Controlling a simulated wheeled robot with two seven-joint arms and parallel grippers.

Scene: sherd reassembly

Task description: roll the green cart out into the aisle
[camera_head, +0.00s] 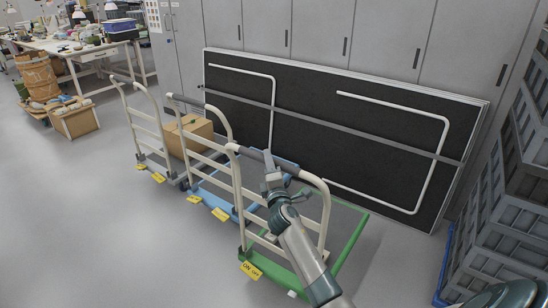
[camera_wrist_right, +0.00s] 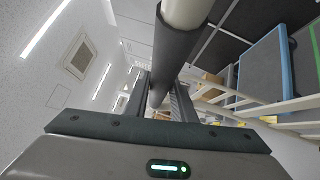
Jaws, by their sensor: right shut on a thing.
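The green cart (camera_head: 348,243) stands at the right end of a row of carts, with a green deck edge and a cream tube handle. Its handle has a dark grip (camera_wrist_right: 174,48) along the top bar. My right gripper (camera_head: 271,176) is shut on that grip, and the right wrist view shows the bar between its two fingers (camera_wrist_right: 160,98). The gripper and forearm cover part of the handle and deck. A yellow ON/OFF tag (camera_head: 250,269) is at the cart's near left corner. My left gripper is not in view.
A blue cart (camera_head: 211,195) stands close to the left, then a grey cart (camera_head: 157,164) near a cardboard box (camera_head: 189,136). A black panel (camera_head: 330,130) leans behind. Stacked grey crates (camera_head: 500,205) stand at the right. The floor at front left is clear.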

